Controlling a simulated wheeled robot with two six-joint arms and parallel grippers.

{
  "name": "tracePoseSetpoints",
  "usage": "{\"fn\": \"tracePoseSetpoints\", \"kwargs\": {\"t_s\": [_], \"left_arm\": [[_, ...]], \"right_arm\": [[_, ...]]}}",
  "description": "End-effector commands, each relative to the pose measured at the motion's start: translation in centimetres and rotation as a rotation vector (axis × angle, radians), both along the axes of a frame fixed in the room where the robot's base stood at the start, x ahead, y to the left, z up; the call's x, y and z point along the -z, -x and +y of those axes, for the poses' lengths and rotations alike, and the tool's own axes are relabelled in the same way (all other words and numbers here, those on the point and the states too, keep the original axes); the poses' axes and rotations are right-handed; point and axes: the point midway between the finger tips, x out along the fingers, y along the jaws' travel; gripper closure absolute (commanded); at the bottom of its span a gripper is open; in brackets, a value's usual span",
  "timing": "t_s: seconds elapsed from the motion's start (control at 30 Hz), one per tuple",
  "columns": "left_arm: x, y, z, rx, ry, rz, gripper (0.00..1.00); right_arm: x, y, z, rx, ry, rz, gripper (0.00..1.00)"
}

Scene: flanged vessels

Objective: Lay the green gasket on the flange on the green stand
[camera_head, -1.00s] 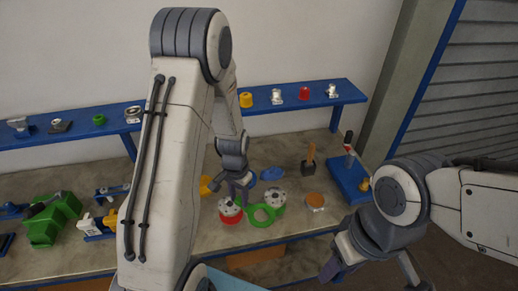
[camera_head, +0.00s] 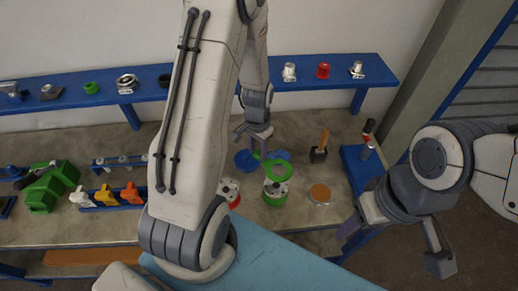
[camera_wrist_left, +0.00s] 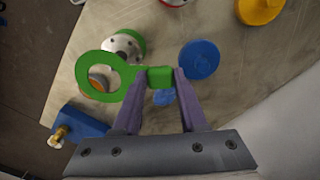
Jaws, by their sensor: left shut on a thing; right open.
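The green gasket is a flat ring with a tab; it shows in the head view (camera_head: 277,170) and the left wrist view (camera_wrist_left: 88,70). My left gripper (camera_head: 259,146) is shut on the tab (camera_wrist_left: 160,77), with the ring held out beyond the fingers. The green stand (camera_head: 275,200) carries a grey flange (camera_head: 275,188) with bolt holes. In the head view the ring overlaps this flange; in the left wrist view it covers only part of the flange (camera_wrist_left: 122,44). I cannot tell the height gap. My right gripper (camera_head: 396,247) is open and empty at the right.
A red stand with a flange (camera_head: 229,190) is left of the green one, partly hidden by my left arm. A copper-topped disc (camera_head: 320,194), a wooden-handled tool (camera_head: 321,146) and a blue block (camera_head: 358,170) are to the right. Blue discs (camera_head: 246,160) lie behind.

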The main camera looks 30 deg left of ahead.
Motion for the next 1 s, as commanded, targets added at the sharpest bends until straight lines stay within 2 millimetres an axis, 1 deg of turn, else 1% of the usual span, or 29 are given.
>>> {"fn": "tracePoseSetpoints", "kwargs": {"t_s": [0.17,0.5,0.6,1.0], "left_arm": [[0.9,0.1,0.1,-0.001,0.000,0.000,0.98],[3.8,0.0,-0.1,0.001,0.000,0.000,0.98],[4.3,0.0,-0.1,0.001,0.000,0.000,0.98],[4.5,0.0,-0.1,0.001,0.000,0.000,0.98]], "right_arm": [[0.7,0.0,0.0,0.001,0.000,0.000,0.50],[3.0,0.0,0.0,0.005,0.000,0.000,0.50],[3.4,0.0,0.0,0.006,0.000,0.001,0.50],[3.5,0.0,0.0,0.006,0.000,0.001,0.50]]}}
